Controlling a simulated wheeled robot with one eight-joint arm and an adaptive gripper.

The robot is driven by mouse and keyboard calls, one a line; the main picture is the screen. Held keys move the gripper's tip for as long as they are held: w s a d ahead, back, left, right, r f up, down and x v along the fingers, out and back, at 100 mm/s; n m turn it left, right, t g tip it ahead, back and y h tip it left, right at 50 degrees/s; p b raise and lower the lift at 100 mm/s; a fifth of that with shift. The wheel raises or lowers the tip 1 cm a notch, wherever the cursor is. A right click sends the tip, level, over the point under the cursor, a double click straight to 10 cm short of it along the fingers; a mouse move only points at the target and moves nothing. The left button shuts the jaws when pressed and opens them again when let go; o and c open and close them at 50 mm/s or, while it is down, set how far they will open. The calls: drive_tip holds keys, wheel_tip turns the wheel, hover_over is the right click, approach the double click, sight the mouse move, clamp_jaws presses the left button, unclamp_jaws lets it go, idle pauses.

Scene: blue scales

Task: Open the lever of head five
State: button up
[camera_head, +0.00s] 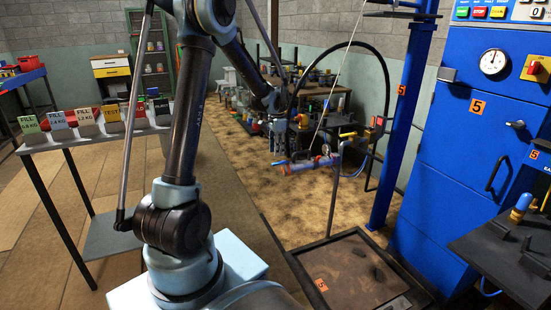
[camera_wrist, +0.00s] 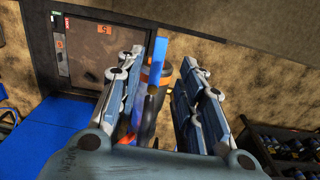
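My gripper (camera_wrist: 173,62) is open in the wrist view, with its two fingers spread apart. A blue lever-like bar (camera_wrist: 158,58) and a black-and-orange cylindrical part (camera_wrist: 148,108) show between the fingers, with gaps beside them; the bar is nearer the left finger. I cannot tell whether either finger touches it.
A blue column (camera_head: 398,110) and a blue cabinet (camera_head: 470,150), both labelled 5, stand at the right. The platform (camera_head: 345,265) below also bears a 5. A dark bench (camera_head: 490,255) is at lower right; a table with sign cards (camera_head: 95,132) is at left.

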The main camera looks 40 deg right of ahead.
sight(277, 163)
wheel_tip(277, 163, up, 6)
drive_tip(key=shift+r, duration=0.25)
idle(0.5)
drive_tip(key=w+a+r+n, duration=0.2)
drive_tip(key=a+n, duration=0.1)
drive_tip(key=a, duration=0.8)
drive_tip(key=w+a+r+n, duration=0.2)
drive_tip(key=a+r+n, duration=0.15)
drive_tip(key=a, duration=0.85)
drive_tip(key=w+a+r+n, duration=0.2)
drive_tip(key=w+a+n, duration=0.15)
drive_tip(key=a, duration=0.75)
drive_tip(key=s+a+f+n+t, duration=0.1)
drive_tip(key=s+a+n, duration=0.2)
drive_tip(key=a, duration=0.4)
drive_tip(key=s+a+f+n+t, duration=0.1)
drive_tip(key=s+a+f+n, duration=0.2)
drive_tip(key=a, duration=0.5)
drive_tip(key=s+a+f+n, duration=0.6)
drive_tip(key=s+a, duration=0.3)
drive_tip(key=s, duration=0.1)
drive_tip(key=shift+s+f, duration=0.15)
